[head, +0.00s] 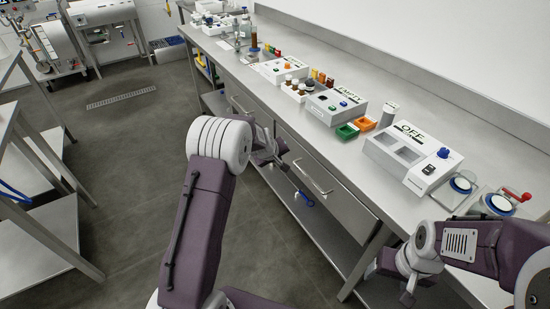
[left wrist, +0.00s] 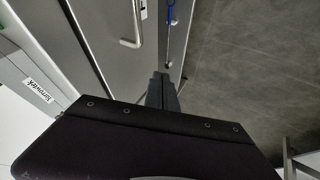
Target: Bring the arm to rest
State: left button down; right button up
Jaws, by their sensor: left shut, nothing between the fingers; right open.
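My left arm reaches up from the bottom of the head view. Its gripper (head: 272,152) is partly hidden behind the white wrist joint and hangs beside the bench's front edge, in front of the drawers. In the left wrist view the left gripper's fingers (left wrist: 162,92) are together with nothing between them. My right arm comes in from the right edge. Its gripper (head: 408,296) is low at the lower right, in front of the bench, open and with nothing seen in it.
A long steel bench (head: 350,195) runs diagonally, with drawers (head: 325,180) and a lower shelf. On it stand a white box marked OFF (head: 400,155), a box marked EMPTY (head: 335,107), green (head: 347,131) and orange trays. A steel rack (head: 40,220) stands left. The floor (head: 130,150) between is clear.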

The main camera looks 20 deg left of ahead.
pick_arm(q)
jog(key=shift+v, duration=1.15)
jog(key=shift+a, duration=0.1)
